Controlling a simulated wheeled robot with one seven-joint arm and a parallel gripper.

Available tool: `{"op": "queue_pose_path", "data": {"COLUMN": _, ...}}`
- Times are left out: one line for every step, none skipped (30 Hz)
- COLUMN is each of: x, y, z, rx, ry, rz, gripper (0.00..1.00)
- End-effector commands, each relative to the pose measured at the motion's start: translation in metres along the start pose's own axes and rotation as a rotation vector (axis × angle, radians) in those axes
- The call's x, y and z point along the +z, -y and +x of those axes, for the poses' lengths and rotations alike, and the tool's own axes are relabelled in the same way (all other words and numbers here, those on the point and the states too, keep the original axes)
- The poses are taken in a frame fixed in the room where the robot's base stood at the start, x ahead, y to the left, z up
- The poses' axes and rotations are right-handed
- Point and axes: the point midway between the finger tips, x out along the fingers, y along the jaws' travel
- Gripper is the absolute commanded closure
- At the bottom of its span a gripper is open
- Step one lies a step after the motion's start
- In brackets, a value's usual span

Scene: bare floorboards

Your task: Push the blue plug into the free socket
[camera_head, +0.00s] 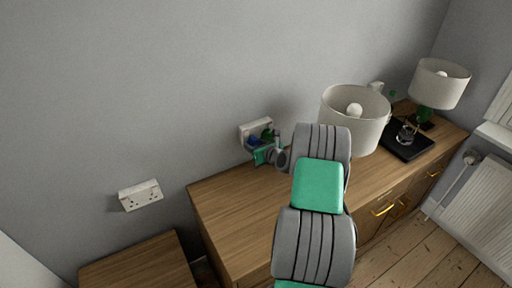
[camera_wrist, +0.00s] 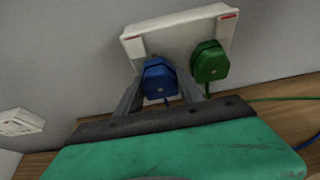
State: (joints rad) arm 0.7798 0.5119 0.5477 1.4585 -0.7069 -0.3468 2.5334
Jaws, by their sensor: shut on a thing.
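The white double socket (camera_wrist: 180,34) is on the grey wall, tilted in the wrist view; it also shows in the head view (camera_head: 246,131). A green plug (camera_wrist: 210,62) sits at its right half. The blue plug (camera_wrist: 160,76) is in front of the left half, low on the plate, with its cable hanging down. My gripper (camera_wrist: 160,90) is shut on the blue plug, one finger at each side. I cannot tell whether the blue plug touches the socket face or how deep its pins are. In the head view the blue plug (camera_head: 253,143) is partly hidden by my gripper.
A wooden sideboard (camera_head: 230,205) stands below the socket. Another double socket (camera_head: 140,195) is at the left. A green cable (camera_wrist: 280,99) runs right.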

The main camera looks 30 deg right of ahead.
Motion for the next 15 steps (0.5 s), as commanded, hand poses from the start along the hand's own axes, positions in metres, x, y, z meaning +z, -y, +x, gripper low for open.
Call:
{"op": "queue_pose_path", "data": {"x": 0.0006, "y": -0.0001, "z": 0.0015, "rx": 0.000, "ry": 0.001, "rz": -0.001, "gripper": 1.00}}
{"op": "queue_pose_path", "data": {"x": 0.0010, "y": -0.0001, "z": 0.0022, "rx": 0.001, "ry": 0.001, "rz": -0.001, "gripper": 1.00}}
{"op": "queue_pose_path", "data": {"x": 0.0014, "y": -0.0002, "z": 0.0031, "rx": 0.001, "ry": 0.001, "rz": -0.001, "gripper": 1.00}}
{"op": "queue_pose_path", "data": {"x": 0.0017, "y": -0.0002, "z": 0.0038, "rx": 0.001, "ry": 0.001, "rz": 0.000, "gripper": 1.00}}
{"op": "queue_pose_path", "data": {"x": 0.0019, "y": -0.0003, "z": 0.0045, "rx": 0.001, "ry": 0.001, "rz": 0.000, "gripper": 1.00}}
{"op": "queue_pose_path", "data": {"x": 0.0022, "y": -0.0003, "z": 0.0054, "rx": 0.001, "ry": 0.001, "rz": 0.000, "gripper": 1.00}}
{"op": "queue_pose_path", "data": {"x": 0.0024, "y": -0.0003, "z": 0.0061, "rx": 0.001, "ry": 0.001, "rz": 0.001, "gripper": 1.00}}
{"op": "queue_pose_path", "data": {"x": 0.0024, "y": -0.0002, "z": 0.0056, "rx": 0.001, "ry": 0.000, "rz": 0.001, "gripper": 0.53}}
{"op": "queue_pose_path", "data": {"x": 0.0025, "y": -0.0001, "z": 0.0055, "rx": 0.001, "ry": 0.000, "rz": 0.001, "gripper": 0.50}}
{"op": "queue_pose_path", "data": {"x": 0.0025, "y": -0.0001, "z": 0.0055, "rx": 0.001, "ry": 0.000, "rz": 0.001, "gripper": 0.47}}
{"op": "queue_pose_path", "data": {"x": 0.0025, "y": -0.0001, "z": 0.0055, "rx": 0.001, "ry": 0.000, "rz": 0.001, "gripper": 0.45}}
{"op": "queue_pose_path", "data": {"x": 0.0024, "y": 0.0000, "z": 0.0054, "rx": 0.000, "ry": 0.000, "rz": 0.001, "gripper": 0.41}}
{"op": "queue_pose_path", "data": {"x": 0.0024, "y": 0.0000, "z": 0.0054, "rx": 0.000, "ry": 0.000, "rz": 0.001, "gripper": 0.39}}
{"op": "queue_pose_path", "data": {"x": 0.0024, "y": 0.0000, "z": 0.0054, "rx": 0.000, "ry": 0.000, "rz": 0.001, "gripper": 0.36}}
{"op": "queue_pose_path", "data": {"x": 0.0023, "y": 0.0000, "z": 0.0054, "rx": 0.000, "ry": 0.000, "rz": 0.001, "gripper": 0.33}}
